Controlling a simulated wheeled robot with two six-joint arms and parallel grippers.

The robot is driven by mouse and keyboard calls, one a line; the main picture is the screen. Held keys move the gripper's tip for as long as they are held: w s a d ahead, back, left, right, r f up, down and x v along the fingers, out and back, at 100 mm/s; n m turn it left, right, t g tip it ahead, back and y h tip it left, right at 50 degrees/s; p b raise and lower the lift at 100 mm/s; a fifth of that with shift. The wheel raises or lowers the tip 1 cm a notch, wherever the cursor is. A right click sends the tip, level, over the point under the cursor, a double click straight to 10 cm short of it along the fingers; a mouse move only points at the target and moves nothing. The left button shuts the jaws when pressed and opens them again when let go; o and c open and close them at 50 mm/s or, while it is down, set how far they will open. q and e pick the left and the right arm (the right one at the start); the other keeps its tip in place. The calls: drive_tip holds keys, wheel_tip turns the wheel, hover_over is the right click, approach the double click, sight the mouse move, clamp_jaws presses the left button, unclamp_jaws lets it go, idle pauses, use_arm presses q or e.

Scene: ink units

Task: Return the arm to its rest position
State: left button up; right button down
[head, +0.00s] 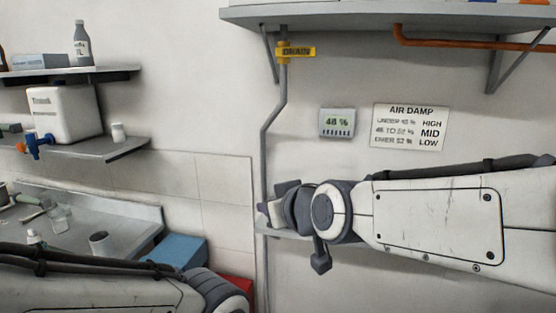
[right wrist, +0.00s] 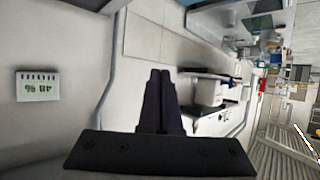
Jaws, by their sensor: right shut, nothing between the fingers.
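My right arm (head: 435,220) reaches in from the right in the head view, in front of the wall and below the air damp sign. Its gripper (head: 268,209) points left, near the grey pipe, and is partly hidden by the wrist. In the right wrist view the two dark fingers (right wrist: 160,74) lie together, shut, with nothing between them. My left arm (head: 90,288) shows along the bottom left of the head view; its gripper is out of the picture.
A grey pipe (head: 264,160) with a yellow DRAIN tag (head: 296,52) runs down the wall. A display (head: 337,123) reads 48 % beside the air damp sign (head: 410,127). Shelves and a white canister (head: 62,114) are at left. A blue box (head: 178,250) stands lower down.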

drive_tip(key=s+d+f+g+h, duration=0.1)
drive_tip(key=s+d+f+g, duration=0.1)
drive_tip(key=s+f, duration=0.4)
drive_tip(key=s+d+f+n+g+h, duration=0.1)
drive_tip(key=s+f+g, duration=0.4)
drive_tip(key=s, duration=0.5)
drive_tip(key=s+d+f+g+h, duration=0.3)
drive_tip(key=s+f+g, duration=0.1)
drive_tip(key=s+f, duration=0.4)
drive_tip(key=shift+s+d+f, duration=0.15)
drive_tip(key=shift+s+d, duration=0.2)
drive_tip(key=shift+s, duration=0.05)
